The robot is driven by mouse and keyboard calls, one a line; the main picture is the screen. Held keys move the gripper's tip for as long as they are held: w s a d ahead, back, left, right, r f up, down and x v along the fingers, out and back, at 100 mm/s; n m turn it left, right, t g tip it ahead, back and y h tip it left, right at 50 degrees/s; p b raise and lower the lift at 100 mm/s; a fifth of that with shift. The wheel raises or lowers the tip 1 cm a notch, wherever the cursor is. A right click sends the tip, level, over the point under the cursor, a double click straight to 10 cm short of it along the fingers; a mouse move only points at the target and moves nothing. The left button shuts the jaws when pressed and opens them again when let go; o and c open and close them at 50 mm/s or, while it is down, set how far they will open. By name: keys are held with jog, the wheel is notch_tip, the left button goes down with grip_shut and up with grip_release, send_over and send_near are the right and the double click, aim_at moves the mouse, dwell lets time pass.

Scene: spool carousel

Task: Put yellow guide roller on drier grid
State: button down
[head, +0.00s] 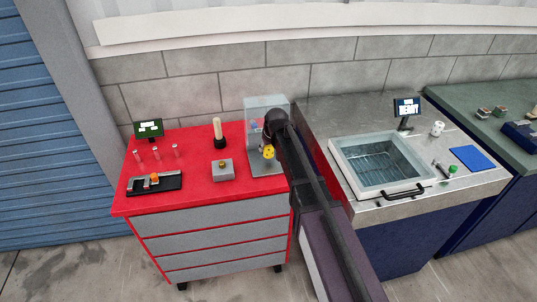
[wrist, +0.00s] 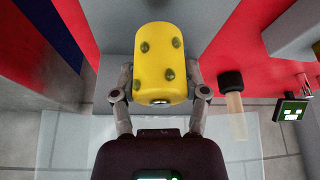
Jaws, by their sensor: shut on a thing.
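The yellow guide roller (wrist: 160,62) has dark greenish bumps on its side. My gripper (wrist: 160,80) is shut on it, with one finger on each side. In the head view the roller (head: 268,152) is held over the right part of the red cabinet top, near a clear upright panel. My arm hides part of that area. A pale-rimmed basin (head: 343,168) stands on the steel counter to the right, with grid-like lines inside. I cannot tell for sure whether these are the drier grid.
The red cabinet (head: 200,150) carries a black tray (head: 154,184), a grey block with a knob (head: 222,170), a wooden-handled tool (head: 219,132) and several small red pieces. A dark handle (head: 403,191) fronts the basin. A blue pad (head: 473,158) lies farther right.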

aim_at(268, 153)
jog(key=shift+f+b, duration=1.05)
jog(key=shift+f, duration=0.35)
jog(key=shift+f, duration=0.1)
jog(key=shift+c, duration=0.5)
grip_release()
jog(key=p+v, duration=1.1)
jog(key=v, duration=0.1)
jog(key=shift+d, duration=0.1)
jog(key=shift+s, duration=0.15)
